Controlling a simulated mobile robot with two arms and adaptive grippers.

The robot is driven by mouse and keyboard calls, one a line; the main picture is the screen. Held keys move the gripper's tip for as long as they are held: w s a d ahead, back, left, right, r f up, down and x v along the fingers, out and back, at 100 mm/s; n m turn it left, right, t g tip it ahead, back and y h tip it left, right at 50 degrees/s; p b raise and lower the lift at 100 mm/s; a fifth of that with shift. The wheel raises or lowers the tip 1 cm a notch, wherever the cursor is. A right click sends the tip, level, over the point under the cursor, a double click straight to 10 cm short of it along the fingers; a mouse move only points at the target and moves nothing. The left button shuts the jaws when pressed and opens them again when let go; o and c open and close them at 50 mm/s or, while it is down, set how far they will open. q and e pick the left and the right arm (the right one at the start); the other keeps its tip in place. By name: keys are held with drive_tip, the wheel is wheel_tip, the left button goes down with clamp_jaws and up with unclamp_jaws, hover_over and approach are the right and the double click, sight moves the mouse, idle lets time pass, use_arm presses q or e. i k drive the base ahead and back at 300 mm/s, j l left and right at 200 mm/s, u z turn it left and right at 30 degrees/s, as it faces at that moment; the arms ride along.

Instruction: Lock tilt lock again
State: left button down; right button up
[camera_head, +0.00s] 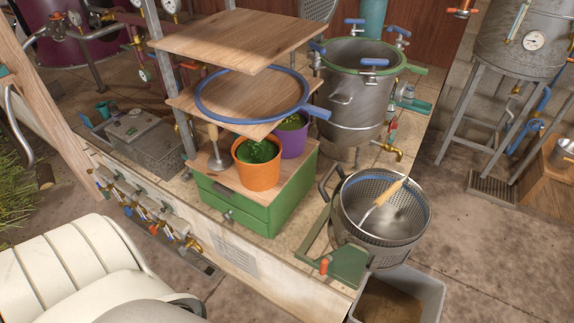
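A perforated metal basket (342,205) with a blue inner ring and a black side handle sits on a green bracket (350,268) at the counter's front right corner. It looks roughly level. A small orange-red knob (324,266) stands at the bracket's front left; it may belong to the tilt lock, but I cannot tell whether it is engaged. A wooden-handled tool (384,201) lies in the basket. Neither of my grippers is in view.
A grey bin (432,284) stands on the floor below the basket. A green drawer box (238,208) with an orange pot (258,177) and a purple pot (293,142) is left of it. A steel still pot (347,117) stands behind.

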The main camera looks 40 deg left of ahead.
sight(325, 263)
drive_tip(key=j+u, duration=0.1)
drive_tip(key=u, duration=0.6)
